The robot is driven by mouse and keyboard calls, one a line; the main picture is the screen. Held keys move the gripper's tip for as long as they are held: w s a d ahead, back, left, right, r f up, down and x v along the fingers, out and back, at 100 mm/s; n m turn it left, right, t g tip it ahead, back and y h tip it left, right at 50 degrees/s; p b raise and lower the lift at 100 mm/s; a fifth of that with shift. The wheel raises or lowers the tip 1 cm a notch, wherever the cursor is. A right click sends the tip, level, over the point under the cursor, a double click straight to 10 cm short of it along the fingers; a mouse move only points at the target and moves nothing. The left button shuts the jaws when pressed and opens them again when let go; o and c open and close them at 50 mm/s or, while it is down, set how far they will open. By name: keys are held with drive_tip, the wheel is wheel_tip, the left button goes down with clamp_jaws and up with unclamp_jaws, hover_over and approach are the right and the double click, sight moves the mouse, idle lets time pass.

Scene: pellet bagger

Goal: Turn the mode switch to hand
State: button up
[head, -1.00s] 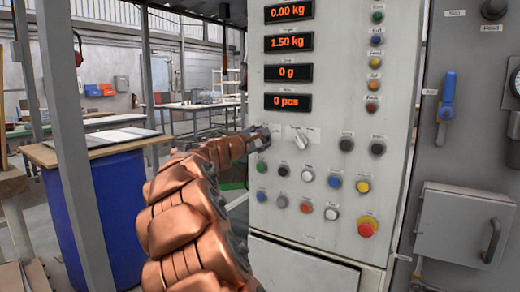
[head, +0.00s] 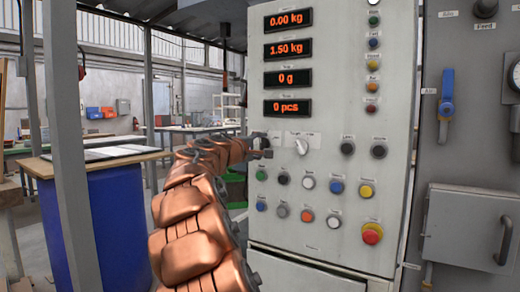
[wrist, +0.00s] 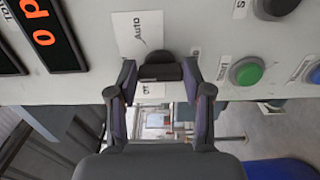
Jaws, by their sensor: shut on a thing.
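The dark knob of the mode switch (wrist: 160,66) sits on the panel in the wrist view. A white plate beside it reads "Auto", and a smaller label by the knob seems to read "Off". My gripper (wrist: 160,84) has a finger on each side of the knob and is shut on it. In the head view my gripper (head: 262,146) is at the left edge of the panel, below the displays, and largely hides the switch. I cannot read the knob's exact pointing direction.
A white selector knob (head: 301,146) is just right of my gripper. Several coloured buttons lie below, with a red emergency button (head: 372,233). In the wrist view a green button (wrist: 246,71) is near the right finger. A blue drum (head: 100,215) stands left of my arm.

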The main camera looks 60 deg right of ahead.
idle(0.3)
drive_tip(key=o, duration=1.2)
drive_tip(key=shift+c, duration=0.2)
drive_tip(key=shift+a, duration=0.6)
drive_tip(key=a, duration=1)
drive_tip(key=shift+s+a, duration=0.3)
drive_tip(key=shift+a, duration=0.1)
